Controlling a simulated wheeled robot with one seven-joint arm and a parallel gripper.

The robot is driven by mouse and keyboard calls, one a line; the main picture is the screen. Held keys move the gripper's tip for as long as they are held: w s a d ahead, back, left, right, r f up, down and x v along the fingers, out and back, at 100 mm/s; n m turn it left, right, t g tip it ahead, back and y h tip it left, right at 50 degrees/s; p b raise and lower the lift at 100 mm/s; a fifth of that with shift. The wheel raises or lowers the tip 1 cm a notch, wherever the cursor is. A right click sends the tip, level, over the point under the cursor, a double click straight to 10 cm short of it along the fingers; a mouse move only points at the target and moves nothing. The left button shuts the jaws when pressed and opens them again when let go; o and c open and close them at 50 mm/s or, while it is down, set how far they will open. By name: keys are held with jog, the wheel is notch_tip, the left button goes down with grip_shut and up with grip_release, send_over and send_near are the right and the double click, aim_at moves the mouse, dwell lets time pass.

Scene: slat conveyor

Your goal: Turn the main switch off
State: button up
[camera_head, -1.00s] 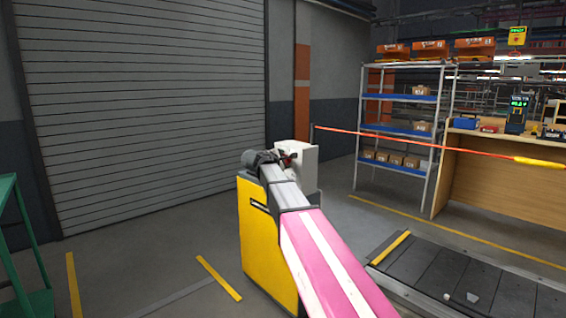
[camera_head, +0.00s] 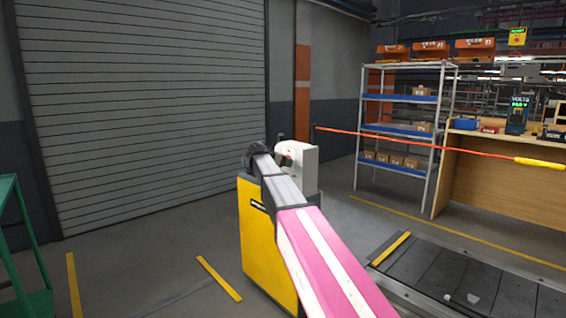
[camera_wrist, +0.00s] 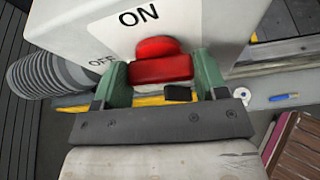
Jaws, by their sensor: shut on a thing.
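The switch box is a pale grey-white box (camera_wrist: 80,25) with a printed ON above and OFF to the left in the wrist view. It also shows in the head view (camera_head: 309,171), beyond the end of my arm. The red switch handle (camera_wrist: 160,48) sticks out from its face, below the ON and to the right of the OFF. My gripper (camera_wrist: 162,76) has its two green fingers on either side of the handle and is shut on it. In the head view my wrist covers much of the contact.
A yellow cabinet (camera_head: 262,245) stands below my arm. A dark slat conveyor (camera_head: 460,285) lies at lower right. An orange barrier line (camera_head: 400,142) crosses before the shelf rack (camera_head: 402,128) and workbench (camera_head: 500,175). A green frame (camera_head: 18,250) is at left.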

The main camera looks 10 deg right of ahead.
jog(key=shift+n+g, duration=0.4)
dwell(0.4)
jog(key=o, duration=0.9)
jog(key=shift+o, duration=0.2)
jog(key=shift+a, duration=0.1)
jog(key=v, duration=1)
jog(key=shift+s+a, duration=0.2)
jog(key=shift+a, duration=0.2)
jog(key=shift+f, duration=0.1)
